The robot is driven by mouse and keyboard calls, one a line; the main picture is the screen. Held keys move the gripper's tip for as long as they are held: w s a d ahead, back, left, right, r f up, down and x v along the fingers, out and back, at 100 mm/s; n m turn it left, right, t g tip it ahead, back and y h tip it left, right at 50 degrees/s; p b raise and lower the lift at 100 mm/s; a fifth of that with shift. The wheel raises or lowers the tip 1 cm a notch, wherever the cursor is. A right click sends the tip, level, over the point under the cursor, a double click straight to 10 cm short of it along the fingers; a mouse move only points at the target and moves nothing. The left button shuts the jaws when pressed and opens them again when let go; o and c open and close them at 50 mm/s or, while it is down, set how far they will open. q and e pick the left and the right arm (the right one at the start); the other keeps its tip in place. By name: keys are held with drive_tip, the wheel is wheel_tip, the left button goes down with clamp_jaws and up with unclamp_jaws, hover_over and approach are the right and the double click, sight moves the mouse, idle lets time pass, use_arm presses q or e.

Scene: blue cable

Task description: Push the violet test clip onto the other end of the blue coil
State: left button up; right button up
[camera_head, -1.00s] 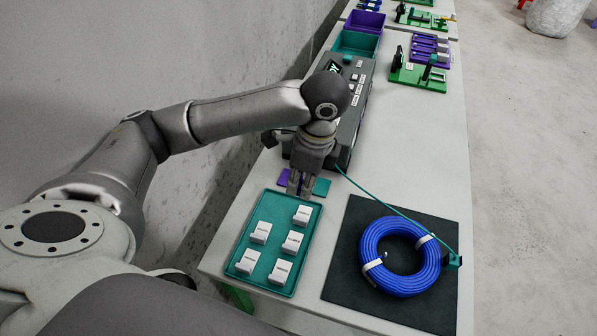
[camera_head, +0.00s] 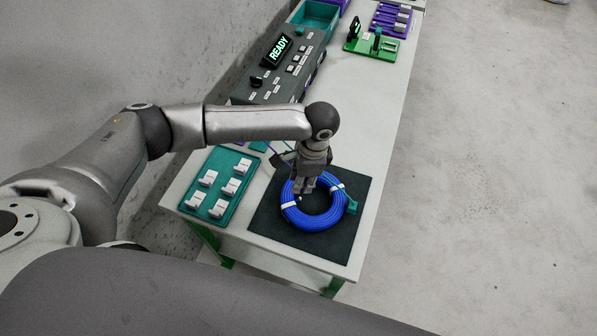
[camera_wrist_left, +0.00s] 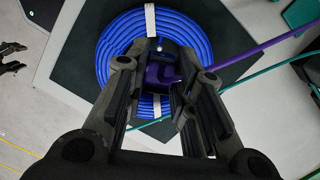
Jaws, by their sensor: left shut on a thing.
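The blue coil (camera_head: 329,218) lies on a dark mat, bound by white bands; it also shows in the left wrist view (camera_wrist_left: 112,50). My left gripper (camera_head: 304,190) points down over the coil's inner left side. In the left wrist view its fingers (camera_wrist_left: 160,85) are shut on the violet test clip (camera_wrist_left: 160,70), with a violet lead running right. A small pale tip (camera_wrist_left: 159,48) shows just beyond the clip; I cannot tell whether they touch. A teal clip (camera_head: 352,207) sits at the coil's right side. A dark claw-like shape, perhaps my right gripper (camera_wrist_left: 12,67), is cut off at the left edge.
The dark mat (camera_head: 270,220) has bare room around the coil. A teal tray (camera_head: 225,165) with several white blocks stands left of it. The tester (camera_head: 283,75) behind reads READY. Teal and violet leads cross the bench. The bench's front edge is close to the mat.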

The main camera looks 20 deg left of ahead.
use_arm(q)
drive_tip(key=shift+a+f+b, duration=0.2)
drive_tip(key=shift+f+b, duration=0.55)
drive_tip(key=shift+b, duration=0.05)
drive_tip(key=shift+f+b, duration=0.3)
drive_tip(key=shift+b, duration=0.05)
drive_tip(key=f+b, duration=0.2)
drive_tip(key=shift+b, duration=0.3)
drive_tip(key=shift+f, duration=0.6)
use_arm(e)
drive_tip(key=shift+f, duration=2.45)
drive_tip(key=shift+s+a+r, duration=0.1)
drive_tip(key=shift+a+r, duration=0.05)
drive_tip(key=shift+a, duration=0.05)
use_arm(q)
drive_tip(key=shift+f+p, duration=0.15)
drive_tip(key=shift+p, duration=0.25)
use_arm(e)
drive_tip(key=shift+a+r, duration=0.25)
drive_tip(key=shift+a, duration=0.05)
use_arm(q)
drive_tip(key=shift+p, duration=0.35)
use_arm(e)
drive_tip(key=shift+d+r, duration=0.1)
drive_tip(key=shift+r, duration=0.2)
